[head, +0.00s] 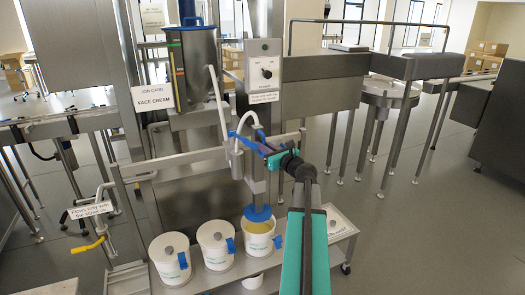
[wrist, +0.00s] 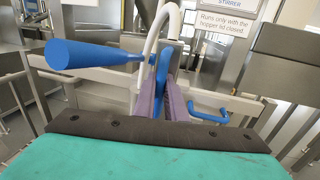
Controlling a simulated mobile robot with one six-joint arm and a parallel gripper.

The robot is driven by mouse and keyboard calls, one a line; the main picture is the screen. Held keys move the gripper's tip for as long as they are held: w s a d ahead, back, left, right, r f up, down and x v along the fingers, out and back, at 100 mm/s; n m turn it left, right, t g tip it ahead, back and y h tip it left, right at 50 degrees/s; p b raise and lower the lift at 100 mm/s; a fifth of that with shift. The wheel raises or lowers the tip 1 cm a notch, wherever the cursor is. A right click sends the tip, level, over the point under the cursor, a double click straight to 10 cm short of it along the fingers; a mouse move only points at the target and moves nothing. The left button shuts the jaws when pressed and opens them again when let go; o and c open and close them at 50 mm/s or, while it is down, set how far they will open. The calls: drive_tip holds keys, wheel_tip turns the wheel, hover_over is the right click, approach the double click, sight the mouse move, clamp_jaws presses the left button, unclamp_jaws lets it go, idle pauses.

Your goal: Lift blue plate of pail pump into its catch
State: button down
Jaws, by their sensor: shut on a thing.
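The blue plate (head: 257,213) is a round disc at the foot of the pump's upright metal column (head: 256,183). It is at the mouth of an open white pail (head: 262,246) with yellowish content. Whether it touches the content is unclear. My gripper (head: 266,150) is beside the upper part of the pump. In the wrist view, its purple fingers (wrist: 165,98) are shut on a blue upright part of the pump (wrist: 162,65), a handle or lever. A blue tapered grip (wrist: 85,55) juts left from it. I cannot make out the catch.
Two lidded white pails (head: 170,258) (head: 216,245) stand left of the open pail on a low metal bench. A hopper (head: 195,65) and a switch box (head: 264,66) stand behind. A metal rail (wrist: 95,85) crosses close behind the fingers. A blue hooked bar (wrist: 210,117) is at right.

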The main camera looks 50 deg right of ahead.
drive_tip(key=shift+r+p, duration=0.55)
drive_tip(key=shift+r, duration=0.85)
drive_tip(key=c, duration=1.8)
unclamp_jaws()
drive_tip(key=shift+r, duration=0.1)
drive_tip(key=s+a, duration=0.1)
drive_tip(key=s, duration=0.3)
drive_tip(key=s+b, duration=0.1)
drive_tip(key=s, duration=0.4)
drive_tip(key=s+a+b, duration=0.1)
drive_tip(key=s, duration=0.3)
drive_tip(key=shift+s+a, duration=0.25)
drive_tip(key=shift+a, duration=0.05)
